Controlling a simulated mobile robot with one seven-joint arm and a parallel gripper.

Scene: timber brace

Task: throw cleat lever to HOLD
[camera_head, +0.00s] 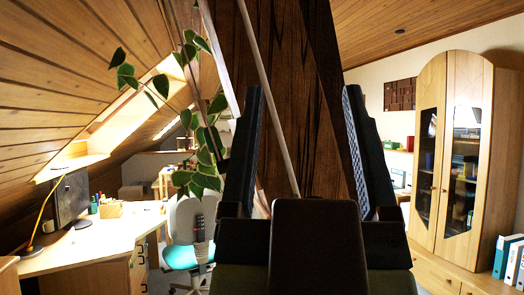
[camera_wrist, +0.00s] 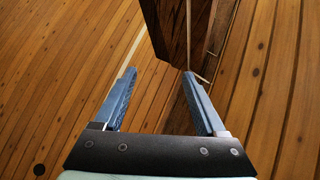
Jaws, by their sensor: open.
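A dark brown timber brace (camera_head: 290,60) rises in front of me in the middle of the head view; its dark face also shows at the top of the wrist view (camera_wrist: 167,28). A thin pale cord or rod (camera_head: 268,80) runs slantwise along it. It also shows in the wrist view (camera_wrist: 188,35), with a small pale piece (camera_wrist: 202,78) near its lower end. I cannot tell whether that piece belongs to the cleat lever, and I cannot make out a lever or HOLD mark. My gripper (camera_head: 303,92) is open and empty, its fingers framing the timber in the head view.
A leafy plant (camera_head: 203,140) hangs left of the timber. A desk (camera_head: 100,235) with a monitor (camera_head: 72,198) and an office chair (camera_head: 190,222) stand at the left. A tall glazed cabinet (camera_head: 455,150) stands at the right. A sloping plank ceiling (camera_head: 70,90) closes in on the left.

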